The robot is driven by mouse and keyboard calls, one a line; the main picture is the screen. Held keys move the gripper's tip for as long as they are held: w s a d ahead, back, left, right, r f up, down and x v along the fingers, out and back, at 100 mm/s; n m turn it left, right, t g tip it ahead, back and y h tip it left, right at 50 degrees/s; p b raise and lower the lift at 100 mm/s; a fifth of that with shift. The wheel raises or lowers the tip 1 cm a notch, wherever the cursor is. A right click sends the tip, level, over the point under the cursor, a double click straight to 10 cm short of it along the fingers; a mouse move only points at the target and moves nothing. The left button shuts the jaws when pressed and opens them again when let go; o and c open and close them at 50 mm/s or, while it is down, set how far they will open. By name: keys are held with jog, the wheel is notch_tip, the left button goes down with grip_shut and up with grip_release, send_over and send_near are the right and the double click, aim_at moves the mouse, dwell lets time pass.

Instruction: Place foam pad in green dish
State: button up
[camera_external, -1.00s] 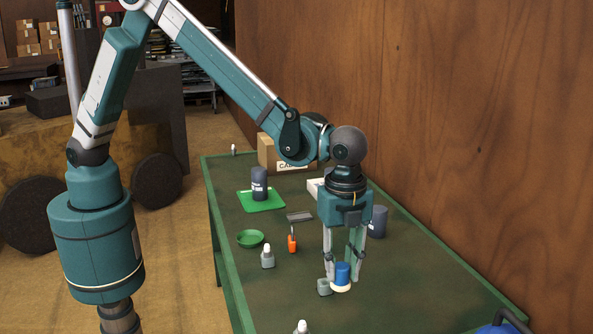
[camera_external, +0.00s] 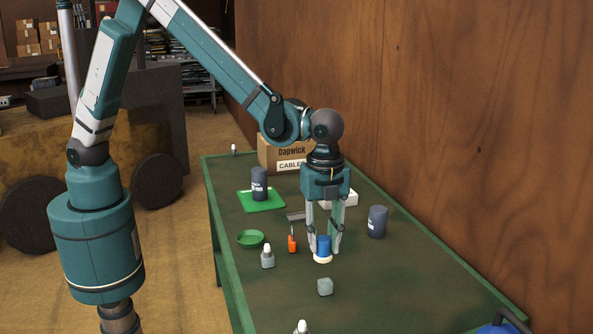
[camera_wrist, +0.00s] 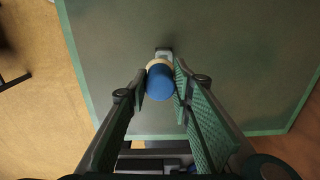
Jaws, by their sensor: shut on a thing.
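The foam pad (camera_external: 323,257) is a cream disc with a blue cylindrical top. My gripper (camera_external: 323,245) is shut on the blue top and holds it upright over the table. In the wrist view, the blue top (camera_wrist: 160,84) sits between the two fingers, with a cream edge showing behind it. The small round green dish (camera_external: 250,239) lies to the left of my gripper in the external view and looks empty. The dish is not seen in the wrist view.
A grey block (camera_external: 325,287) sits nearer the front. A dark canister (camera_external: 377,222) is to the right. Another canister (camera_external: 259,184) stands on a green mat (camera_external: 275,202).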

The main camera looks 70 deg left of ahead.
jog(key=s+a, duration=0.2)
jog(key=a, duration=0.7)
jog(key=s+a, duration=0.3)
jog(key=a, duration=0.5)
jog(key=m, duration=0.1)
send_over(250, 240)
jog(key=shift+d+f, duration=0.1)
jog(key=shift+f, duration=0.15)
jog(key=shift+f+b, duration=0.65)
jog(key=shift+f, duration=2.15)
jog(key=shift+f, duration=0.1)
jog(key=shift+f+b, duration=0.4)
jog(key=shift+f, duration=1.6)
jog(key=shift+f, duration=0.1)
